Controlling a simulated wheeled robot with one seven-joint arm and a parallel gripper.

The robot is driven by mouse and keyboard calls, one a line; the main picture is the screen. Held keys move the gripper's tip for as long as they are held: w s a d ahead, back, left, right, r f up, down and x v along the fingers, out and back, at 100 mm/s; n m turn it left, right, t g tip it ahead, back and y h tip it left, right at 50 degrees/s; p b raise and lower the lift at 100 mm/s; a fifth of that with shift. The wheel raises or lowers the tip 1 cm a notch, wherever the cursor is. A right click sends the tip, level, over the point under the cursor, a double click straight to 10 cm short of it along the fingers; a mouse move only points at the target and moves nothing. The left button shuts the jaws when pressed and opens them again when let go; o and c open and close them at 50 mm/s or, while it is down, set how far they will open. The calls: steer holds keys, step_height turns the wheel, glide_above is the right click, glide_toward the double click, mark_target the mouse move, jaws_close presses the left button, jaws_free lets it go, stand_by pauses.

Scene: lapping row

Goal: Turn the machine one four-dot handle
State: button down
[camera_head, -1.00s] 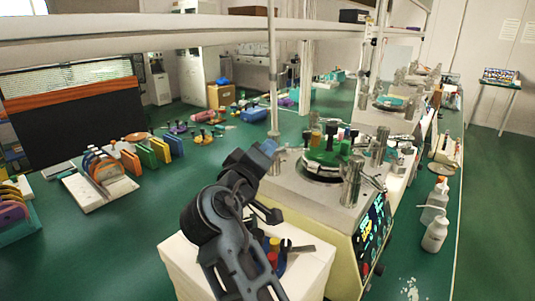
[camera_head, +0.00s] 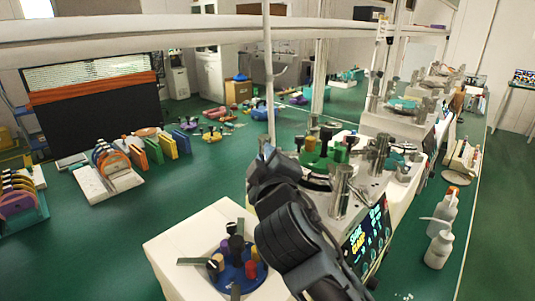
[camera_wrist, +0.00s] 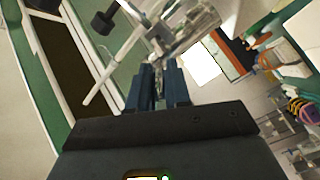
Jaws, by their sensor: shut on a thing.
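Machine one appears to be the nearest machine (camera_head: 379,205), a pale box with a lit dark panel, a green plate (camera_head: 318,160) with black knobs, and upright metal posts (camera_head: 340,192) around it. My gripper (camera_head: 267,153) is at the machine's left edge, largely hidden behind my own wrist in the head view. In the wrist view my gripper (camera_wrist: 161,88) has its two dark blue fingers closed on a shiny grey metal handle (camera_wrist: 160,68) by a metal post. I cannot make out dots on it, and most of the handle is hidden between the fingers.
A blue round tray (camera_head: 232,274) with coloured pegs sits on a white block (camera_head: 172,245) left of my arm. White bottles (camera_head: 439,249) stand right of the machine.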

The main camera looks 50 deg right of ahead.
steer(key=shift+t+y, duration=0.3)
steer(key=shift+y, duration=0.1)
steer(key=c, duration=1.1)
jaws_free()
steer(key=shift+s, duration=0.1)
steer(key=b+v, duration=0.1)
steer(key=v, duration=0.6)
steer(key=shift+s+a+b, duration=0.2)
steer(key=shift+s+b, duration=0.05)
steer(key=shift+b, duration=0.15)
steer(key=shift+c, duration=0.2)
